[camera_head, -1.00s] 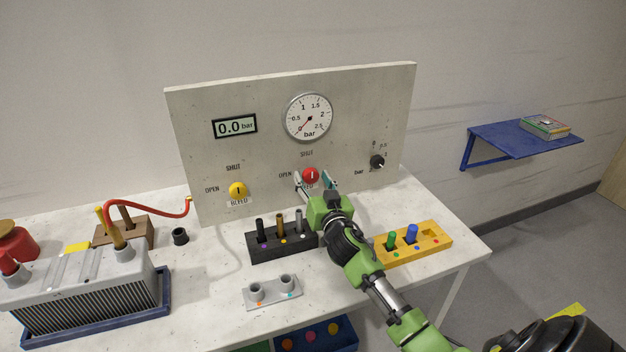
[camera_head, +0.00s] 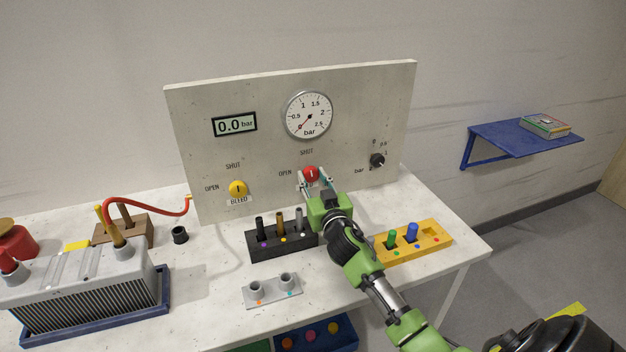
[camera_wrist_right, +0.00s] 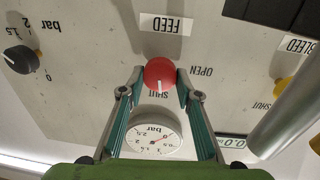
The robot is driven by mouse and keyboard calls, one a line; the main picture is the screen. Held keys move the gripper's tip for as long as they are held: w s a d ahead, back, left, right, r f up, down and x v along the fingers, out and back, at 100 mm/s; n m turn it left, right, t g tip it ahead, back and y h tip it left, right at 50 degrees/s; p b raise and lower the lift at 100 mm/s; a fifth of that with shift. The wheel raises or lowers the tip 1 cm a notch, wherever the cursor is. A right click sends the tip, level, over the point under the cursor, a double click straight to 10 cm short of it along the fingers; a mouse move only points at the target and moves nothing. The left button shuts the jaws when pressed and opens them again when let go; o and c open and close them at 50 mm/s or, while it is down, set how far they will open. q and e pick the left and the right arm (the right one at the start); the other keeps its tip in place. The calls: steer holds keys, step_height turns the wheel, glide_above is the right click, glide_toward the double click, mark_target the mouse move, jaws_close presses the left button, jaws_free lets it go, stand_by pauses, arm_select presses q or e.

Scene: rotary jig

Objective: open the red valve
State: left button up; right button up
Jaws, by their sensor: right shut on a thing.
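The red valve (camera_head: 311,174) is a round red knob on the upright panel (camera_head: 270,148), below the pressure gauge (camera_head: 309,115). Its white mark points toward SHUT, as the right wrist view shows on the knob (camera_wrist_right: 160,75). My right gripper (camera_head: 314,180) is shut on the red valve, with one finger on each side; the fingers also show in the right wrist view (camera_wrist_right: 160,84). The FEED label is hidden behind the gripper in the head view. The gauge needle is low and the display (camera_head: 234,124) reads 0.0 bar. My left gripper is not in view.
A yellow BLEED valve (camera_head: 238,188) is left of the red one, and a black bar knob (camera_head: 377,160) is to the right. A black block with pegs (camera_head: 283,241) and a yellow block (camera_head: 412,243) stand close below my right arm.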

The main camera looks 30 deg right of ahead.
steer(key=n, duration=0.4)
steer(key=shift+f+n+b, duration=0.1)
steer(key=shift+n+b, duration=0.2)
steer(key=shift+b, duration=0.05)
steer(key=n, duration=0.8)
steer(key=shift+n+t+y, duration=0.3)
steer(key=shift+t, duration=0.1)
steer(key=shift+f+n, duration=0.15)
steer(key=shift+n, duration=1.45)
steer(key=shift+n+y, duration=0.3)
steer(key=o, duration=1.1)
steer(key=v, duration=1.2)
steer(key=shift+a, duration=0.1)
